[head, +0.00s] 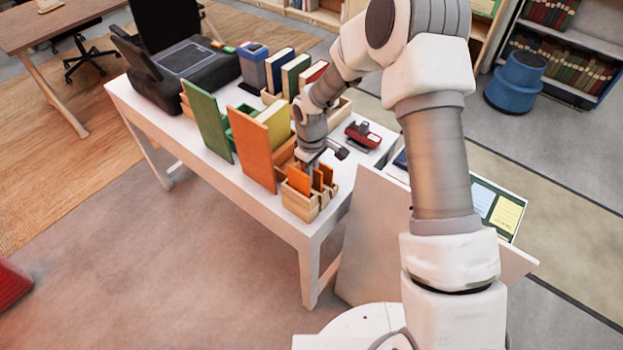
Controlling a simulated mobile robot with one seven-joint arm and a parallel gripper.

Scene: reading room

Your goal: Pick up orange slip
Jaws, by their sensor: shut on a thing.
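A small wooden box (300,207) stands near the front corner of the white table. Several orange slips stand upright in it, one at the left (298,181) and one at the right (327,174). My gripper (313,180) points down into the box from above. It is shut on an orange slip (317,181), which still appears to be within the box. The fingertips are small and partly hidden by the slips, so the exact grip is hard to see.
A large orange panel (250,150) and a green panel (207,125) stand left of the box. A red stapler-like device (363,135) lies behind it. Books (280,70) stand farther back. The white table's front strip (262,205) is clear.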

